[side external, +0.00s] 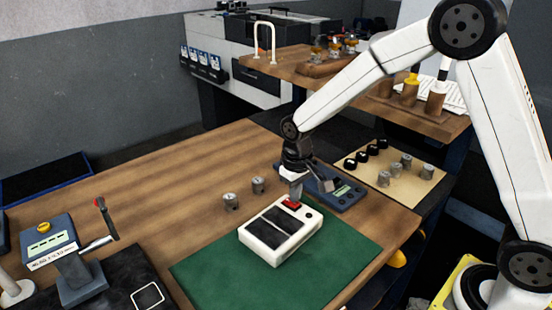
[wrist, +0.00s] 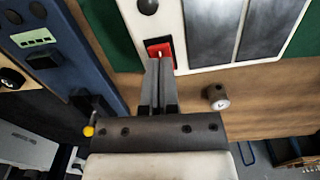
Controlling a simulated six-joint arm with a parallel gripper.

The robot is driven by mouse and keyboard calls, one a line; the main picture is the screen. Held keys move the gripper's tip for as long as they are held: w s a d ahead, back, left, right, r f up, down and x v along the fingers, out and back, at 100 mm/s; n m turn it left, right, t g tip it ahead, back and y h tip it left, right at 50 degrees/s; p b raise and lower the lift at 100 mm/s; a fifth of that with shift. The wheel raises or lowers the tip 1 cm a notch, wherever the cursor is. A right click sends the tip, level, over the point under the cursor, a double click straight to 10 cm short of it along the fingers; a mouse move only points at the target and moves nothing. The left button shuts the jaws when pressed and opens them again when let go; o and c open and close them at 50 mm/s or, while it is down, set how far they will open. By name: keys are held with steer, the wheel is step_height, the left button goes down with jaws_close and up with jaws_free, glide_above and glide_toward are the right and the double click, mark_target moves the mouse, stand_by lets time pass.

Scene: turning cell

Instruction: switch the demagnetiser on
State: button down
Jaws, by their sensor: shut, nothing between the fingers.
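The demagnetiser (side external: 281,233) is a cream box with two dark plates on top, lying on a green mat (side external: 208,282). Its red rocker switch (side external: 291,203) is at the end by my gripper. My gripper (side external: 295,198) is shut and empty, pointing down with its fingertips at the switch. In the wrist view the demagnetiser (wrist: 195,30) fills the upper right, and the red switch (wrist: 160,49) shows just past the tips of my gripper (wrist: 161,60). The fingertips overlap the switch's near edge; I cannot tell whether they touch it. The switch's rocker position is unclear.
A blue device with a small display (side external: 347,196) stands close behind the demagnetiser. Two metal cylinders (side external: 231,202) (side external: 258,185) stand on the wooden bench left of my gripper. A tan board (side external: 418,184) holds several small parts at right. Bare bench (side external: 160,200) lies to the left.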

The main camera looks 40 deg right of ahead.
mark_target(296, 204)
steer(key=shift+f, duration=0.7)
stand_by(0.6)
steer(key=shift+r, duration=3.5)
steer(key=shift+s, duration=0.1)
steer(key=s+d+f+t, duration=0.1)
steer(key=s+d, duration=0.1)
steer(key=s, duration=0.5)
steer(key=s+d+f+t, duration=0.1)
steer(key=s+f, duration=0.1)
steer(key=s, duration=0.6)
steer(key=shift+d+f+t, duration=0.25)
steer(key=shift+d+t, duration=0.05)
steer(key=shift+d, duration=0.1)
